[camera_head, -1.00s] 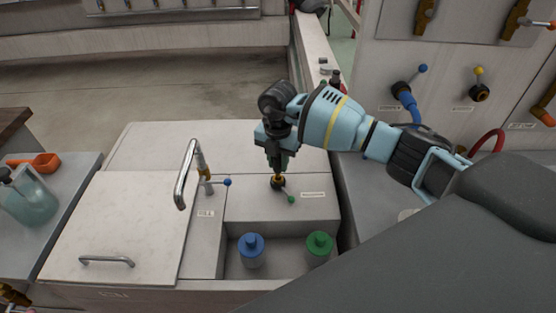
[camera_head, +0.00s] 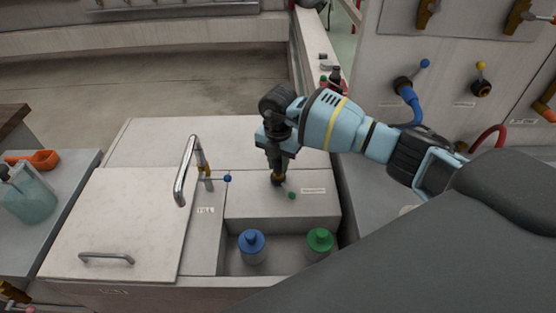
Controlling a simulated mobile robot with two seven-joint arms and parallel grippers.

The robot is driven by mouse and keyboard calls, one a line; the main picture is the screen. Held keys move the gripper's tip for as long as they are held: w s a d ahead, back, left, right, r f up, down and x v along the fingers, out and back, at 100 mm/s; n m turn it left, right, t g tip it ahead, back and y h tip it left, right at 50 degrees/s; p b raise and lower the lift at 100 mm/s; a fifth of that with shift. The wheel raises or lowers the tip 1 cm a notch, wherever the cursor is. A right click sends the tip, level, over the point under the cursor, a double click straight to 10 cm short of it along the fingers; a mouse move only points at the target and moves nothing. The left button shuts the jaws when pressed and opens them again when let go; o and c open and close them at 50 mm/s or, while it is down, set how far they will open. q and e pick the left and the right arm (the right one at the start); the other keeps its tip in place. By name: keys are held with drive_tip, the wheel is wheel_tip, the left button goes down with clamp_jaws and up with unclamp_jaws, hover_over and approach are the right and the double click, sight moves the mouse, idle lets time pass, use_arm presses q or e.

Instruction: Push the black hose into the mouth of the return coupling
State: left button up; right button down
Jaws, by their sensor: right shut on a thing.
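My right gripper (camera_head: 277,172) points straight down at the return coupling (camera_head: 278,182), a small dark and brass fitting with a green-knobbed lever, on top of the low white box at the centre. The gripper is shut on the black hose, which is mostly hidden by the dark fingers and wrist. The fingers are right over the coupling and cover its mouth. I cannot tell how deep the hose end sits in it. My left gripper is not in view.
A curved metal faucet (camera_head: 188,170) with a blue-knobbed lever stands left of the gripper. A blue-capped bottle (camera_head: 252,247) and a green-capped bottle (camera_head: 319,245) stand in the front recess. A blue hose (camera_head: 411,104) hangs from the right wall panel. The white lid (camera_head: 115,220) is clear.

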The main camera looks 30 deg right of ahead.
drive_tip(key=shift+f, duration=0.7)
drive_tip(key=c, duration=1.1)
unclamp_jaws()
drive_tip(key=shift+r, duration=0.25)
wheel_tip(320, 180, up, 7)
drive_tip(key=shift+r, duration=0.15)
